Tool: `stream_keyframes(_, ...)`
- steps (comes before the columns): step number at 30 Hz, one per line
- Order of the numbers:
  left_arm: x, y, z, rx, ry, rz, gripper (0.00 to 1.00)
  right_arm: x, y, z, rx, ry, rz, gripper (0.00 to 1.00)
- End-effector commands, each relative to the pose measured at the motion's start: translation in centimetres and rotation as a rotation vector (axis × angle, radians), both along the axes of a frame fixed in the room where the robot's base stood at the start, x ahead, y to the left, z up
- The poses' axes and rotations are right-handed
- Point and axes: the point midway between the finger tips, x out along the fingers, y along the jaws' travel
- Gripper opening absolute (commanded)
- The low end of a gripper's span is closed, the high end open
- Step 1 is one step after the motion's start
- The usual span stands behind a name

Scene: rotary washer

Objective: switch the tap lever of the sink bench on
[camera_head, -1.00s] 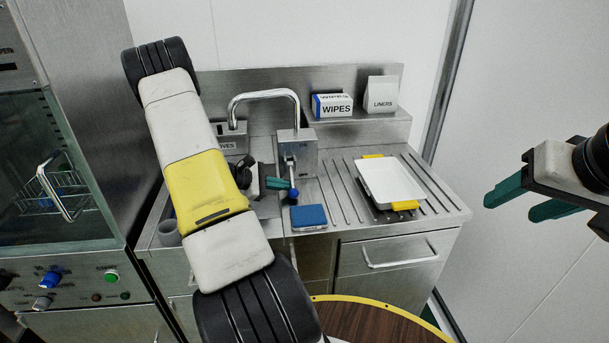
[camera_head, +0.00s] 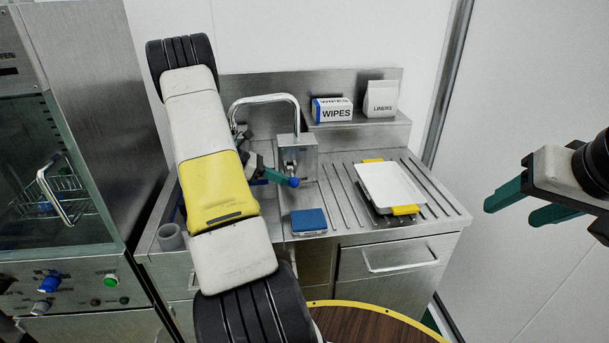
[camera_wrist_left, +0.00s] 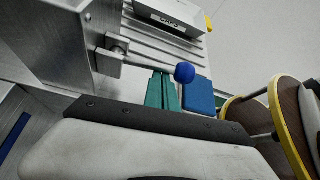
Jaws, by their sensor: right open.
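The tap is a steel spout (camera_head: 264,98) on a square steel box (camera_head: 298,152) at the sink's right side. Its lever ends in a blue knob (camera_head: 293,182) and points outward from the box's front. In the left wrist view the lever rod (camera_wrist_left: 139,67) runs from the box to the blue knob (camera_wrist_left: 184,73). My left gripper (camera_head: 277,177) has green fingers just left of the knob. The fingers (camera_wrist_left: 161,90) look pressed together, close under the rod near the knob; contact is unclear. My right gripper (camera_head: 510,203) is open and empty at the right.
A blue sponge-like block (camera_head: 308,221) lies in front of the tap. A white tray (camera_head: 420,196) lies on the drainboard at right. A wipes box (camera_head: 334,114) and liners bag (camera_head: 381,102) stand on the back shelf. A washer (camera_head: 70,200) is at left. My left arm hides much of the sink.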

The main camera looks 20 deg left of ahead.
Motion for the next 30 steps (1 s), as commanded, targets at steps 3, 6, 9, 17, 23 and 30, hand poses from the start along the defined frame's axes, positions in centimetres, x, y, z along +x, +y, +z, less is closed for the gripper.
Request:
stream_keyframes(3, 0.2, 0.0, 0.9, -0.001, -0.005, 0.001, 0.0, 0.0, 0.0, 0.0, 0.0, 0.0, 0.0, 0.55)
stream_keyframes(6, 0.3, 0.1, 1.5, -0.001, -0.006, 0.0, 0.0, 0.0, 0.0, 0.0, 0.0, 0.0, 0.0, 0.55)
stream_keyframes(9, 0.4, 0.1, 1.9, 0.0, -0.007, 0.001, 0.0, 0.0, 0.0, 0.0, 0.0, 0.0, 0.0, 0.55)
stream_keyframes(17, 0.8, 0.4, 2.8, 0.0, -0.008, 0.002, 0.0, 0.0, 0.0, 0.0, 0.0, 0.0, 0.0, 0.55)
stream_keyframes(23, 0.9, 0.4, 3.1, 0.0, -0.009, 0.002, 0.0, 0.0, 0.0, 0.0, 0.0, 0.0, 0.0, 0.55)
stream_keyframes(30, 1.0, 0.5, 3.3, -0.001, -0.012, 0.004, 0.0, 0.0, 0.0, 0.0, 0.0, 0.0, 0.0, 0.55)
